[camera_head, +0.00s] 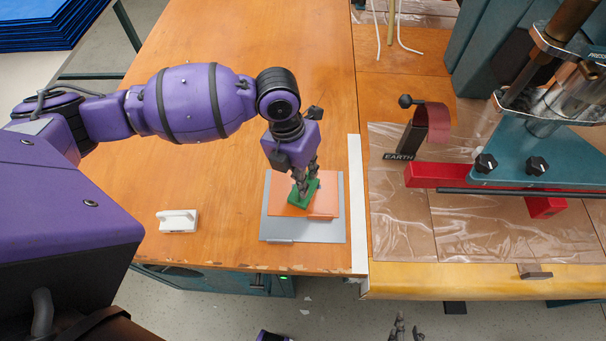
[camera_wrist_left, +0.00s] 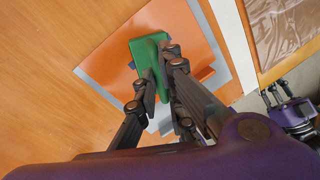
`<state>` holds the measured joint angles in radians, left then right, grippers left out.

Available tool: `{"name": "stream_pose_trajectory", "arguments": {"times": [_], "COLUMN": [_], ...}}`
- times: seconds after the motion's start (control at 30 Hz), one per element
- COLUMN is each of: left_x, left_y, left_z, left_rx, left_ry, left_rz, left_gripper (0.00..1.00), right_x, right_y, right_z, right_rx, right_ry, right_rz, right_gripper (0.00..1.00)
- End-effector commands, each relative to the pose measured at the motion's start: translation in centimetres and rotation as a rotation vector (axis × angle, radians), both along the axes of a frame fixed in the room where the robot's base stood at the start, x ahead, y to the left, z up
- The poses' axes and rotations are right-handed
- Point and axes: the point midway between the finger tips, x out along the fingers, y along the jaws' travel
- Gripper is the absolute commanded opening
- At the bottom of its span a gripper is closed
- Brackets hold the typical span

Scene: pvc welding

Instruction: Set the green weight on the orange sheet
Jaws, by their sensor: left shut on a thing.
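The green weight (camera_head: 301,204) is a small block with an upright grip. My left gripper (camera_head: 304,184) is shut on the grip from above. The weight also shows between the fingers in the left wrist view (camera_wrist_left: 148,52). It is over the orange sheet (camera_head: 282,207), near the sheet's middle right. I cannot tell whether its base touches the sheet. The sheet lies on a grey plate (camera_head: 272,229) and shows in the left wrist view (camera_wrist_left: 185,18). My right gripper (camera_head: 408,328) is at the bottom edge, away from the table, with its fingers apart and nothing seen between them.
A white block with a handle (camera_head: 178,220) stands on the wooden table left of the plate. A white strip (camera_head: 356,205) runs along the table's right side. Beyond it are a clear plastic film (camera_head: 460,228) and a red and teal press (camera_head: 465,175).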

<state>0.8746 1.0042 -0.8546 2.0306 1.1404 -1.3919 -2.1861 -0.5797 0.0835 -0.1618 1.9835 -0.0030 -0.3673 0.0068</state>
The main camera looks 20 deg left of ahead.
Motion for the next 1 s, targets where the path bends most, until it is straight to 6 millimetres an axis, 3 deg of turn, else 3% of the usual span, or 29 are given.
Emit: {"name": "stream_pose_trajectory", "arguments": {"times": [0.03,0.17,0.57,1.0], "left_x": [0.0,0.0,0.1,0.3], "left_y": [0.0,0.0,0.1,1.7], "left_z": [-0.1,-0.1,0.7,9.2], "left_rx": [0.001,0.0,0.0,0.002], "left_ry": [0.001,0.0,-0.002,-0.004], "left_rz": [0.0,0.0,0.0,-0.001], "left_gripper": [0.11,0.27,0.27,0.27], "right_x": [0.0,0.1,0.3,0.4], "right_y": [0.0,0.0,0.1,0.2], "right_z": [0.0,0.1,0.2,0.5], "right_rx": [0.0,0.0,0.004,0.005], "right_ry": [-0.001,-0.002,-0.007,-0.008], "right_rz": [0.0,-0.001,-0.006,-0.004], "right_gripper": [0.28,0.28,0.28,0.28]}}
